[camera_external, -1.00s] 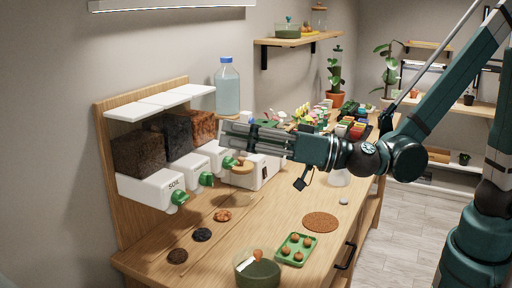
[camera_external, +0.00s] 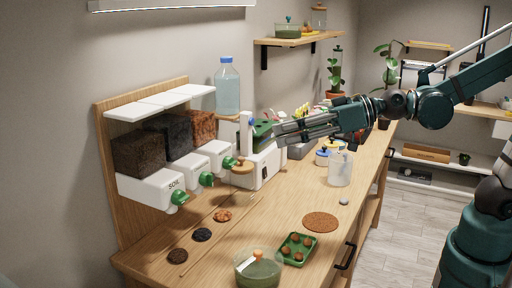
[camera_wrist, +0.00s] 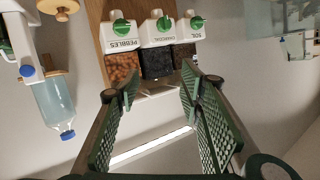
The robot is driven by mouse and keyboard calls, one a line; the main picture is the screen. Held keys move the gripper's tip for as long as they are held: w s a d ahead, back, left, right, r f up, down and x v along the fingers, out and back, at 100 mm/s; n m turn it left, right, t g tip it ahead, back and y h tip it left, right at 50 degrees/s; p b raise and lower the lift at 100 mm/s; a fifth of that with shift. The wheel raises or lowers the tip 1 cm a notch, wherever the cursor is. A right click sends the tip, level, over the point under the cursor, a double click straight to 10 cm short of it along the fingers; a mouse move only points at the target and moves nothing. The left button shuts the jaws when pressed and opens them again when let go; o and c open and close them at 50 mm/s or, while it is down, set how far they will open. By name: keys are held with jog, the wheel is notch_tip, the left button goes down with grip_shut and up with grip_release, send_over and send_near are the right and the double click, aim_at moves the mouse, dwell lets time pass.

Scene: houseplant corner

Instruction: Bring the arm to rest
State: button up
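My gripper (camera_external: 278,133) is held in the air above the workbench (camera_external: 285,215), to the right of the bottle and dispensers. It points left in the external view. In the wrist view my gripper (camera_wrist: 160,80) shows two green ribbed finger pads spread apart with nothing between them. The gripper touches nothing that I can see.
A clear beaker (camera_external: 340,170) stands on the bench below the arm. A green tray (camera_external: 297,249) and a bowl (camera_external: 259,272) are at the front. The floor at right is open.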

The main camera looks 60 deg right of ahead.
jog(key=s+d+f+m+g+h, duration=0.1)
jog(key=s+d+f+g+h, duration=0.1)
jog(key=s+d+f, duration=0.2)
jog(key=s+d+f+m+g+h, duration=0.1)
jog(key=s+d+f, duration=0.4)
jog(key=d, duration=0.8)
jog(key=s+d+f+m+g+h, duration=0.1)
jog(key=s+d+f+g+h, duration=0.2)
jog(key=s+d, duration=0.6)
jog(key=shift+s+f+h, duration=0.55)
jog(key=shift+f+h, duration=0.05)
jog(key=shift+f, duration=0.1)
jog(key=shift+a, duration=0.1)
